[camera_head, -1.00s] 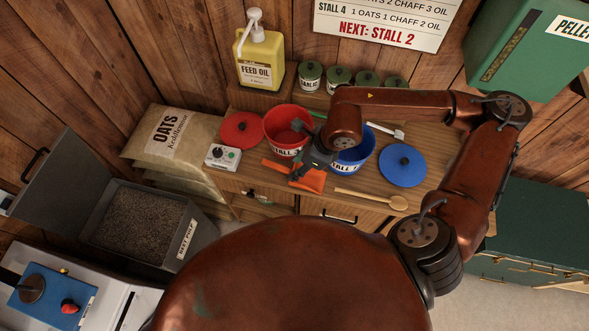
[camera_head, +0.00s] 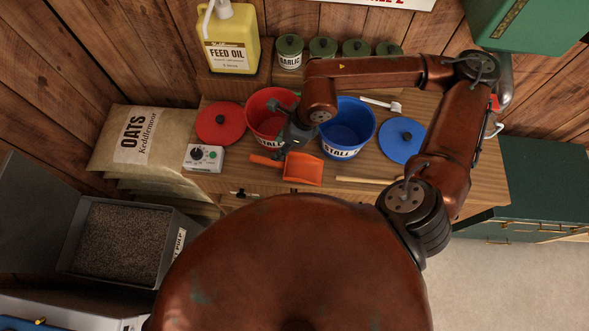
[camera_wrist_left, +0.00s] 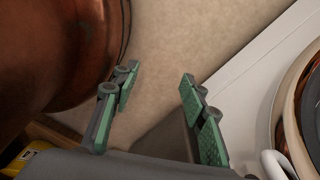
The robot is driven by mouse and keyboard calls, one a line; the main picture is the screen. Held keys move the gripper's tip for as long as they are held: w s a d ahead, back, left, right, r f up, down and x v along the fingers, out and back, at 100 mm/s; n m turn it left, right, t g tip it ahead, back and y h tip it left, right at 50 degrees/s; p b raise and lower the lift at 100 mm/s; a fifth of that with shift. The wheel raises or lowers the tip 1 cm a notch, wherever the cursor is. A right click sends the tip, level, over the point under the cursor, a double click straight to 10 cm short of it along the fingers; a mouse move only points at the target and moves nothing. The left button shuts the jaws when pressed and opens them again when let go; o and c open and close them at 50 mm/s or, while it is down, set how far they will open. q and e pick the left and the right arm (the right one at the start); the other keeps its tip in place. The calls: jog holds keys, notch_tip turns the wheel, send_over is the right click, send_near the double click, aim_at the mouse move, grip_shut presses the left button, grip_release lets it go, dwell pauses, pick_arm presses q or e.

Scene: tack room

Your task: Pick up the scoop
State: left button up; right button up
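The scoop lies on the wooden bench top, in front of the red bucket (camera_head: 261,103) and the blue bucket (camera_head: 350,122). It has an orange pan (camera_head: 303,169), and its orange handle (camera_head: 264,161) points left. In the head view my right gripper (camera_head: 279,129) is above the front right of the red bucket, with its fingers spread and nothing between them. Its lower finger is close to the scoop's handle; I cannot tell whether they touch. In the left wrist view my left gripper (camera_wrist_left: 157,100) is open and empty, away from the scoop.
A control box (camera_head: 204,158), a red lid (camera_head: 220,123) and a blue lid (camera_head: 401,140) lie on the bench. A wooden spoon (camera_head: 362,180) is partly behind my arm. Feed oil (camera_head: 231,40) and several green canisters (camera_head: 323,48) stand behind. An open grey bin (camera_head: 172,242) is at lower left.

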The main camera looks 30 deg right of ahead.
jog(key=f, duration=0.1)
send_over(268, 161)
jog(key=s+d, duration=0.1)
jog(key=d, duration=0.1)
jog(key=f, duration=0.5)
jog(key=shift+s, duration=0.2)
jog(key=shift+a+f, duration=0.15)
jog(key=shift+f, duration=0.35)
jog(key=x, duration=0.5)
jog(key=shift+w+f, duration=0.1)
jog(key=shift+f, duration=0.2)
pick_arm(q)
jog(key=shift+w+f, duration=0.45)
jog(key=shift+w, duration=0.25)
pick_arm(e)
jog(key=shift+c, duration=0.7)
pick_arm(q)
jog(key=shift+w, duration=0.1)
pick_arm(e)
grip_shut()
